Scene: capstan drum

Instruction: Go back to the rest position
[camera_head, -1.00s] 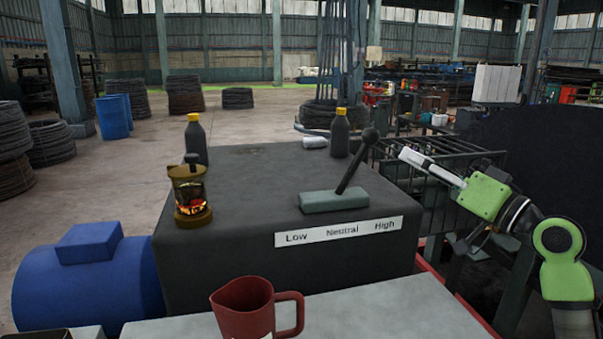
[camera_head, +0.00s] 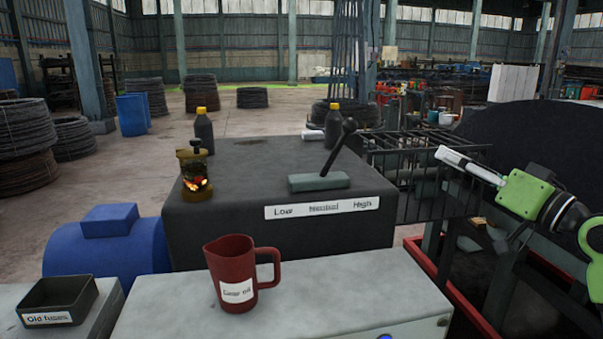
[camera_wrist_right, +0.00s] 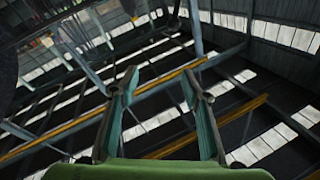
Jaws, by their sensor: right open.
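My right gripper (camera_head: 443,155) is raised at the right of the head view, pointing left, with its green body behind the fingers. In the right wrist view its two fingers (camera_wrist_right: 158,80) stand apart with nothing between them, against the roof and windows. It is apart from the lever (camera_head: 338,147), which has a black knob and leans right on a grey-green base (camera_head: 318,181). A label strip (camera_head: 322,208) reading Low, Neutral, High is below the lever. My left gripper is not in view.
A red mug (camera_head: 232,267) stands on the light grey top (camera_head: 350,305) in front. A black tray (camera_head: 58,303) is at lower left. A black railing (camera_head: 415,165) is near my right gripper.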

